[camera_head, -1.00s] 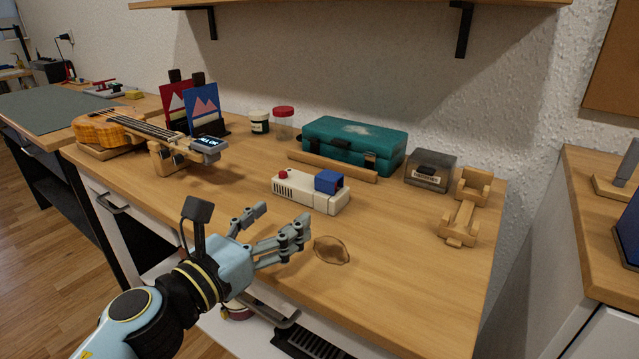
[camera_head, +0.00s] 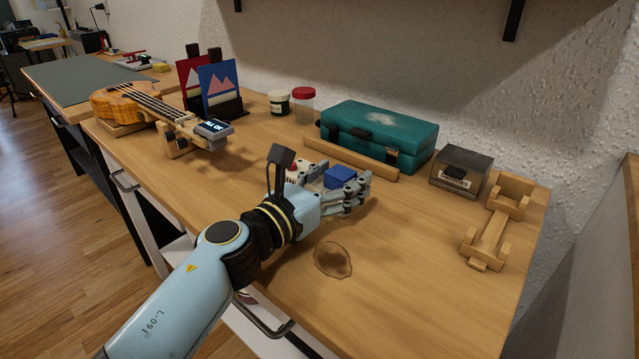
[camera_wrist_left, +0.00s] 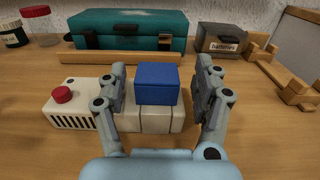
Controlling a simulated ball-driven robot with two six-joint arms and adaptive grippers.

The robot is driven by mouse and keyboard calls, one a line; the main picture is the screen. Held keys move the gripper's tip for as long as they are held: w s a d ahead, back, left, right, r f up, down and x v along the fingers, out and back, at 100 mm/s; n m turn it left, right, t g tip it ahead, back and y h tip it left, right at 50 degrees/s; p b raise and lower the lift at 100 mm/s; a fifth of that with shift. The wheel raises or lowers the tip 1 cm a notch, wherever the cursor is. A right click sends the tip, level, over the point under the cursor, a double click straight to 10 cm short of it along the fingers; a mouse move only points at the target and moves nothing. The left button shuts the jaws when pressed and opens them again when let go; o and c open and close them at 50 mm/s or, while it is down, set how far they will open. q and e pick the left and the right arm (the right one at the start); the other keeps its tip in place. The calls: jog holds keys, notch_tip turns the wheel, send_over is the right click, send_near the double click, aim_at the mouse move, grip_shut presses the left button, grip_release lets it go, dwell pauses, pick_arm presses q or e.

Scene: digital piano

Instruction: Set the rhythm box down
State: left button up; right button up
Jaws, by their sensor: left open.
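The rhythm box (camera_head: 291,178) looks to be the cream box with a red button and side slots. It rests flat on the wooden table, and a blue block (camera_head: 339,178) sits at its right end. In the left wrist view the cream body (camera_wrist_left: 70,104) and blue block (camera_wrist_left: 157,82) both show. My left gripper (camera_head: 352,192) is open, with its fingers on either side of the blue block and the right part of the box. In the wrist view gaps show beside the block. The gripper hides much of the box in the head view. My right gripper is out of view.
A wooden bar (camera_head: 350,158) and a teal case (camera_head: 380,133) lie behind the box. A batteries box (camera_head: 461,171) and wooden stand (camera_head: 488,234) are to the right. A ukulele (camera_head: 140,105) lies to the left. The table front has a dark-ringed mark (camera_head: 333,260) and free room.

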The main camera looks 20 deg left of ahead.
pick_arm(q)
jog(key=x, duration=0.5)
jog(key=shift+a, duration=0.15)
grip_shut()
jog(key=shift+r, duration=0.1)
dwell(1.1)
